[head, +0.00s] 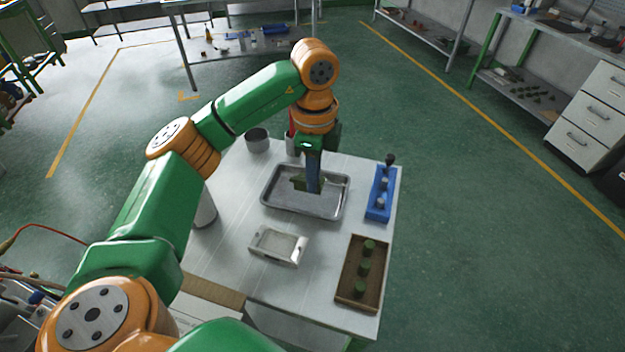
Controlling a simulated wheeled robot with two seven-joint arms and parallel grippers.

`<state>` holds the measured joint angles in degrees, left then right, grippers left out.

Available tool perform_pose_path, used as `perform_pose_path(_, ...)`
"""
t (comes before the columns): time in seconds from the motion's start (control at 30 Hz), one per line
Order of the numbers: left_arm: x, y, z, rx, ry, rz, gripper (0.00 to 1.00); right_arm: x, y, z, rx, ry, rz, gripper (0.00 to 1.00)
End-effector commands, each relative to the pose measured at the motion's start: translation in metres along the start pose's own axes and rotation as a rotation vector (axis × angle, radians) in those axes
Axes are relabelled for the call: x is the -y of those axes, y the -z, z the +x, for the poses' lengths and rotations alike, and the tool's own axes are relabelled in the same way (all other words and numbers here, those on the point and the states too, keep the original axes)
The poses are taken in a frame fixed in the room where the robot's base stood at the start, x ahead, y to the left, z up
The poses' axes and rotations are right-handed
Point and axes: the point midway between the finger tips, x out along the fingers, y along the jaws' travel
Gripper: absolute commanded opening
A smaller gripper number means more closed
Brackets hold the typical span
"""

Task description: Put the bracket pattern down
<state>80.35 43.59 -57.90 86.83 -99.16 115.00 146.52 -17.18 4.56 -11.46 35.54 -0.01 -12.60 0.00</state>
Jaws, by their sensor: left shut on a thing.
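My left gripper (313,178) points down over the grey metal tray (284,204) on the white table. It is shut on the bracket pattern (298,183), a small dark green piece that shows at the left of the fingers. The fingers hide part of the pattern. I cannot tell whether the pattern touches the tray floor. My right gripper is not in view.
A metal mould frame (279,247) stands in front of the tray. A brown tray (350,290) with green pieces is at the front right, and a blue rack (376,212) is at the right. The table (225,262) has bare room at the front left.

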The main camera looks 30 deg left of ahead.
Motion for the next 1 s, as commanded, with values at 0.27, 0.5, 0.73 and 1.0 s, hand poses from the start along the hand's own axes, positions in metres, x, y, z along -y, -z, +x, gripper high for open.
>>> perform_pose_path(0.27,0.027,-0.011,0.04,0.002,-0.003,0.001,0.0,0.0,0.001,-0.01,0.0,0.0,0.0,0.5)
perform_pose_path(0.5,0.027,-0.01,0.066,0.0,0.003,0.002,0.0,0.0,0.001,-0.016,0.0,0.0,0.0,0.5)
perform_pose_path(0.73,0.027,-0.01,0.069,0.0,0.003,0.002,0.0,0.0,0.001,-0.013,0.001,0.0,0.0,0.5)
perform_pose_path(1.0,0.027,-0.01,0.068,0.0,0.003,0.002,0.44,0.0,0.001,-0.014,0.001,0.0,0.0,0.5)
